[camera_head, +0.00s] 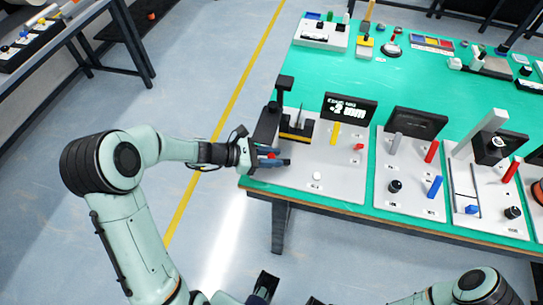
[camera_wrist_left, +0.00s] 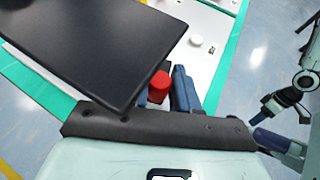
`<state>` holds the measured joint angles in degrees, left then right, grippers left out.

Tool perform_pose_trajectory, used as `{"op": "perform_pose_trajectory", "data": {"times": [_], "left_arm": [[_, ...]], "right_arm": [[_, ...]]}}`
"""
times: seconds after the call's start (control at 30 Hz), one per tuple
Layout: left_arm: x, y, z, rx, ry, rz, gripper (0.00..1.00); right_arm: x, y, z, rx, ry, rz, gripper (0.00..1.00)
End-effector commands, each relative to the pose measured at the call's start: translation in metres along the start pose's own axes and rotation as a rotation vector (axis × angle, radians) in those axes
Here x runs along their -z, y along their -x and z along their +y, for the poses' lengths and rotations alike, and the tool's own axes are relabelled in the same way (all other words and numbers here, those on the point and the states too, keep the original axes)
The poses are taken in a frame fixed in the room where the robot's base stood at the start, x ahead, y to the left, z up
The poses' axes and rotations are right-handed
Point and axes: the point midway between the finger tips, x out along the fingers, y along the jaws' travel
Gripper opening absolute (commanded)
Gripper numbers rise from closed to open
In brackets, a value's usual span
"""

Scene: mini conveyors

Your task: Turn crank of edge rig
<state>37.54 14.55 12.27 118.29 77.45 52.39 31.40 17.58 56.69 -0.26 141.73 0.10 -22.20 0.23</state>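The edge rig (camera_head: 318,183) is the pale panel at the table's left front corner, with a black sign whose lettering I cannot fully read. A flat black plate (camera_head: 268,125) at its left edge also fills the upper left of the left wrist view (camera_wrist_left: 95,45). A red cylinder (camera_wrist_left: 159,86), apparently the crank handle, stands beside it. My left gripper (camera_head: 272,157) is at this edge, its blue fingers on either side of the red cylinder. The plate hides part of one finger, so contact is unclear. My right gripper (camera_wrist_left: 266,122) is empty, its fingers apart.
The rig carries a yellow peg (camera_head: 334,134), a small red part (camera_head: 359,147) and a white knob (camera_head: 317,176). A yellow and black block (camera_head: 296,130) stands near the plate. More panels with pegs stand to the right. The floor left of the table is clear.

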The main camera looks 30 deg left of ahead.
Motion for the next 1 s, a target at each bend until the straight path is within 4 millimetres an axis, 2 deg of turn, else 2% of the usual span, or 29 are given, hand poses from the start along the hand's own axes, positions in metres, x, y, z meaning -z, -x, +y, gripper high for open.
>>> {"op": "perform_pose_trajectory", "data": {"times": [0.03, 0.07, 0.1, 0.27, 0.5, 0.63, 1.0], "left_arm": [[0.0, 0.0, 0.0, -0.001, 0.0, 0.0, 0.1], [0.0, 0.0, 0.0, -0.001, 0.0, 0.0, 0.01], [0.0, 0.0, 0.0, -0.001, 0.0, 0.0, 0.0], [-0.001, 0.001, 0.002, 0.008, -0.005, -0.002, 0.0], [-0.006, -0.001, 0.011, 0.149, -0.066, -0.009, 0.0], [-0.006, -0.002, 0.014, 0.22, -0.096, -0.012, 0.0], [-0.002, -0.003, 0.015, 0.25, -0.111, -0.01, 0.0]], "right_arm": [[0.0, 0.0, 0.0, 0.0, 0.0, 0.0, 0.47], [0.0, 0.0, 0.0, 0.0, 0.0, 0.0, 0.47], [0.0, 0.0, 0.0, 0.0, 0.0, 0.0, 0.47], [0.0, 0.003, -0.001, 0.0, 0.0, 0.001, 0.47], [0.001, 0.034, -0.012, 0.003, 0.004, 0.008, 0.47], [0.003, 0.044, -0.017, 0.005, 0.005, 0.012, 0.47], [0.003, 0.045, -0.017, 0.005, 0.005, 0.013, 0.47]]}}
